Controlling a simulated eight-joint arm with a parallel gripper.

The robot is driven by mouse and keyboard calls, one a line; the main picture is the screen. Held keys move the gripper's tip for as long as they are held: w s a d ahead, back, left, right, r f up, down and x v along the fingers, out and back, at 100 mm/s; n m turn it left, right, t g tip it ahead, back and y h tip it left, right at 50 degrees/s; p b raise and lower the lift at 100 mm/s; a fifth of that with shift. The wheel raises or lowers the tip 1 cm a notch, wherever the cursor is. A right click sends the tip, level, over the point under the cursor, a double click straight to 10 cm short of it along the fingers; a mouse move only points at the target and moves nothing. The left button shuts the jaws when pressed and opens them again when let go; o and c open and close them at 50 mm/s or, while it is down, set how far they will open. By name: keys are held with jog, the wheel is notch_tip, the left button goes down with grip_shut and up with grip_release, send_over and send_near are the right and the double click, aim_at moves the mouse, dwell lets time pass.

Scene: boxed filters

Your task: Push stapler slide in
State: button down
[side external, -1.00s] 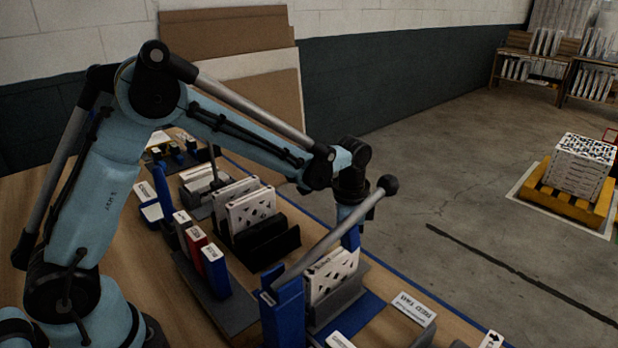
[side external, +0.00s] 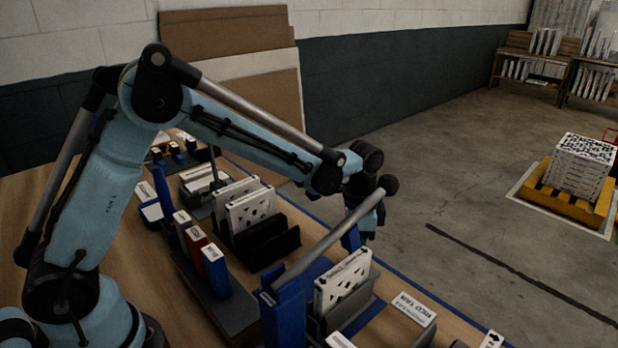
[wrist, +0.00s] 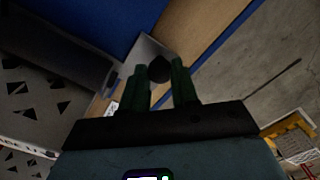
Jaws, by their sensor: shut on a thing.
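The stapler has a blue post (side external: 288,312) and a long grey lever (side external: 325,242) raised at a slant, with a black ball at its upper end. Its grey slide (side external: 352,310) carries an upright white patterned filter (side external: 342,284); the filter also shows at the left of the wrist view (wrist: 30,95).
A dark rack with white filters (side external: 245,210) stands left of the stapler. Red, white and blue boxes (side external: 213,270) stand upright nearer my base. A sign (side external: 413,308) lies at the right. The table's blue edge runs behind the stapler, with floor beyond.

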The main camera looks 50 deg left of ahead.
jog(key=shift+d, duration=0.45)
jog(key=c, duration=0.9)
grip_release()
jog(key=shift+o, duration=0.2)
jog(key=shift+a, duration=0.15)
